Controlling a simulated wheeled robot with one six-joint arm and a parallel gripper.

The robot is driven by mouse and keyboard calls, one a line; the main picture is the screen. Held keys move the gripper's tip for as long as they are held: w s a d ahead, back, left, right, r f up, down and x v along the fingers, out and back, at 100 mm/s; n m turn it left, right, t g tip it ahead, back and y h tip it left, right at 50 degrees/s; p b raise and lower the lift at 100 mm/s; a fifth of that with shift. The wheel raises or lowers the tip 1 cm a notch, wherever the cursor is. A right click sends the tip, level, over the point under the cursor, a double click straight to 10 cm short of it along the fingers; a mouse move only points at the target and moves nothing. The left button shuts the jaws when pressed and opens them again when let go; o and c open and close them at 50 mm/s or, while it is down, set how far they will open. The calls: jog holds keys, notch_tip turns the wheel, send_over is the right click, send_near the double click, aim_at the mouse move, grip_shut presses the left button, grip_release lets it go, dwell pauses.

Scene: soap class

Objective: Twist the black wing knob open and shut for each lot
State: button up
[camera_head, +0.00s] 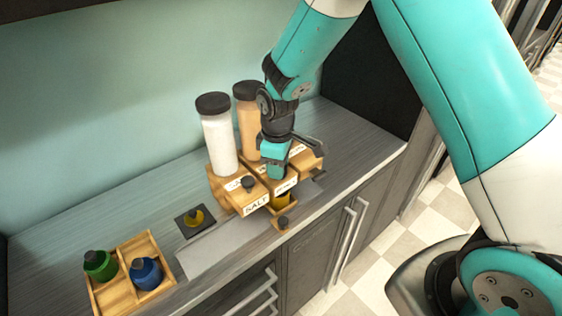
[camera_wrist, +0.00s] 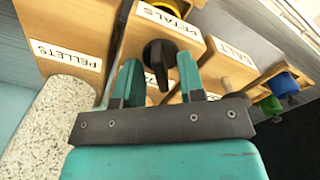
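In the wrist view a black wing knob (camera_wrist: 158,55) sits on the face of a wooden box labelled PETALS (camera_wrist: 168,22). My gripper (camera_wrist: 157,68) has its two teal fingers spread, one on each side of the knob, with a gap visible on both sides. In the head view my gripper (camera_head: 277,168) points down over the middle of the wooden dispensers (camera_head: 225,190) and hides its knob.
A white-filled jar (camera_head: 219,140) and a peach-filled jar (camera_head: 246,120) stand behind. A wooden tray (camera_head: 157,250) at left holds a green pot (camera_head: 100,264) and a blue pot (camera_head: 146,273). A dark square pad (camera_head: 186,232) carries something yellow. A grey strip of counter (camera_head: 215,250) is clear.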

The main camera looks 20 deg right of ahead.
grip_shut()
jog(key=shift+d, duration=0.15)
jog(key=shift+m, duration=0.3)
jog(key=m+b, duration=0.1)
jog(key=m, duration=0.1)
jog(key=shift+w+m, duration=0.1)
jog(key=shift+m, duration=0.3)
jog(key=m+b, duration=0.1)
jog(key=m, duration=0.2)
jog(key=shift+m, duration=0.3)
jog(key=m, duration=0.3)
jog(key=shift+w+b, duration=0.1)
jog(key=shift+b, duration=0.3)
jog(key=shift+r+m, duration=0.15)
jog(key=shift+m, duration=1.75)
